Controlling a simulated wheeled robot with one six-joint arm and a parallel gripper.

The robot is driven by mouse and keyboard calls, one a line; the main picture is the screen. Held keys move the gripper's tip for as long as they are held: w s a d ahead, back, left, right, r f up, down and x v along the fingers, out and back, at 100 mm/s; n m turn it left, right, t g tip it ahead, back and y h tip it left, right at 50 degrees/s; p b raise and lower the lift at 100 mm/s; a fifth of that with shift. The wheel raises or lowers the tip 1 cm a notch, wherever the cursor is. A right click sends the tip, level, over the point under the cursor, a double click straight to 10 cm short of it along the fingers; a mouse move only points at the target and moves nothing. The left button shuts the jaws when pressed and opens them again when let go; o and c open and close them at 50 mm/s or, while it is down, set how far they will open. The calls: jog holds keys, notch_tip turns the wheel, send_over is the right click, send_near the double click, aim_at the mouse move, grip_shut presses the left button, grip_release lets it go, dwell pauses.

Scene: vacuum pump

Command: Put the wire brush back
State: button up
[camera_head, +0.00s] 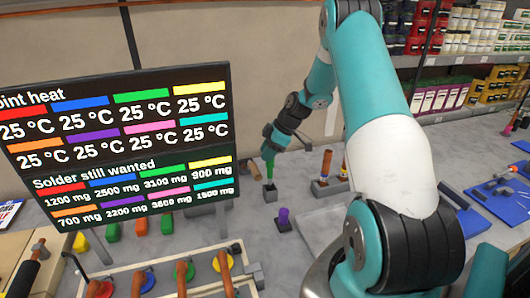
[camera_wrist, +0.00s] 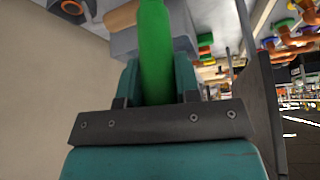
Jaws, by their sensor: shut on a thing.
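My gripper (camera_head: 271,146) is low over the bench, at the end of my teal arm. It is shut on an upright green handle (camera_head: 270,167). In the wrist view the green handle (camera_wrist: 156,50) runs between the two teal fingers toward a grey block. That small grey block (camera_head: 270,194) is directly below the handle in the head view. I cannot tell whether the handle's lower end is in the block or just in front of it. No bristles show, so I cannot confirm that this is the wire brush.
A brown handle (camera_head: 326,166) stands in another grey holder just right of my gripper. A purple piece (camera_head: 284,216) stands in front. A black screen (camera_head: 120,140) fills the left. A wooden rack (camera_head: 165,270) with colored pieces is at front. Blue mats with tools (camera_head: 490,205) lie right.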

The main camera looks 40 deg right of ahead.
aim_at(269, 166)
jog(key=shift+f+b, duration=1.3)
jog(key=shift+f, duration=1.75)
jog(key=shift+f+b, duration=0.55)
jog(key=o, duration=1.1)
jog(key=shift+c, duration=0.2)
jog(key=shift+s+d+r, duration=0.2)
jog(key=shift+d+r, duration=0.05)
jog(key=shift+r, duration=0.3)
jog(key=b+v, duration=0.4)
jog(key=v, duration=1.2)
jog(key=shift+r, duration=0.2)
